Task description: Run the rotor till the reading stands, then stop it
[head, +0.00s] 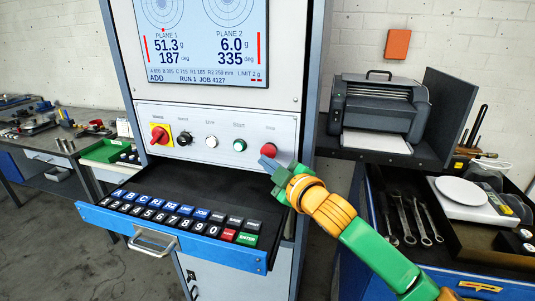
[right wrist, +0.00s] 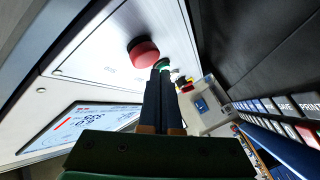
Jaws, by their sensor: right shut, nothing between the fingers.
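The screen (head: 207,40) shows plane 1 at 51.3 g, 187 deg and plane 2 at 6.0 g, 335 deg, with "RUN 1 JOB 4127" below; it also shows in the right wrist view (right wrist: 75,128). The red stop button (head: 268,150) is at the right end of the control panel, with the green start button (head: 239,145) left of it. My right gripper (head: 267,163) is shut and empty, its tips just below the stop button. In the right wrist view the red button (right wrist: 143,52) lies just beyond the fingertips (right wrist: 160,72); contact is unclear. The rotor is not visible.
The open keyboard drawer (head: 175,244) juts out below the panel, under my right gripper. A red and yellow main switch (head: 160,134) is at the panel's left. A printer (head: 380,108) stands at right, above a tool cart with wrenches (head: 403,220).

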